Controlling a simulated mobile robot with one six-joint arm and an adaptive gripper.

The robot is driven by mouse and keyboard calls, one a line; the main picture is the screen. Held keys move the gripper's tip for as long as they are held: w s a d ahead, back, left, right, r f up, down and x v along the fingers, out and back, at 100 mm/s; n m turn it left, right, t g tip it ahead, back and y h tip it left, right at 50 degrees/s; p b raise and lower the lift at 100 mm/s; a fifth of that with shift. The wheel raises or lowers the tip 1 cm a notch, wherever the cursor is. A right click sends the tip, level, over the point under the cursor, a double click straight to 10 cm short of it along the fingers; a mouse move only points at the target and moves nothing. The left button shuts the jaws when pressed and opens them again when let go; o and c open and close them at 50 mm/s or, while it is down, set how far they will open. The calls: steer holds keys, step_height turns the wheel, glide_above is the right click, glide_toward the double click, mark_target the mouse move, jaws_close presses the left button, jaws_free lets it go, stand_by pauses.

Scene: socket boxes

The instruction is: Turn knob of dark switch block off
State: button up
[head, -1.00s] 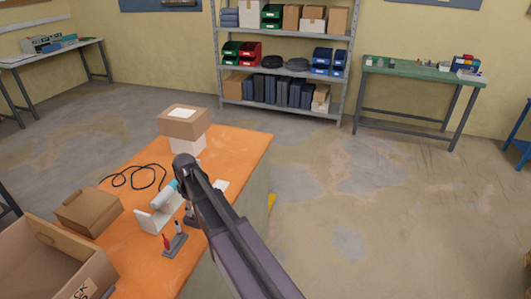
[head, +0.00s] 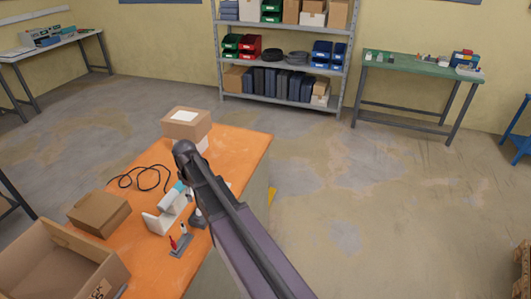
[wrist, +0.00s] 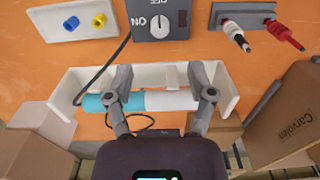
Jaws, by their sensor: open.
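The dark switch block (wrist: 160,14) is at the top centre of the wrist view, on an orange surface. Its round white knob (wrist: 152,26) faces the camera, between upside-down ON and OFF labels. The ON label is left of the knob and OFF is at the top edge. I cannot tell the knob's exact pointing. My gripper (wrist: 160,76) is open and empty, its two fingers below the block in the picture and apart from the knob. In the head view my arm covers most of the gripper area.
A white holder (wrist: 48,92) with a teal and white cylinder (wrist: 172,100) lies behind the fingers. Cardboard boxes (wrist: 290,115) flank below. A dark cable runs near the block.

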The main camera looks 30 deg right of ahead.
step_height(320, 180, up, 5)
steer(key=p, duration=0.4)
steer(key=w+d+f+m+h+b, duration=0.1)
steer(key=d+m+h+b, duration=0.1)
steer(key=d+m, duration=0.6)
steer(key=w+d+f+m+g+h+b, duration=0.1)
steer(key=d+m, duration=0.8)
steer(key=d, duration=1.4)
steer(key=shift+w+f+h+b, duration=0.3)
steer(key=shift+f+h+b, duration=0.1)
steer(key=shift+f+b, duration=0.3)
steer(key=s+a+n+y, duration=0.1)
steer(key=s+a+n, duration=0.2)
steer(key=s+a, duration=0.3)
steer(key=s+a+n+y, duration=0.1)
steer(key=s+a+n, duration=0.2)
steer(key=s+a, duration=0.4)
steer(key=s+a+f+n+t+y, duration=0.1)
steer(key=s+a+n, duration=0.2)
steer(key=a, duration=1.4)
steer(key=s, duration=0.3)
steer(key=shift+s+y, duration=0.2)
steer(key=shift+y, duration=0.2)
steer(key=shift+f, duration=0.1)
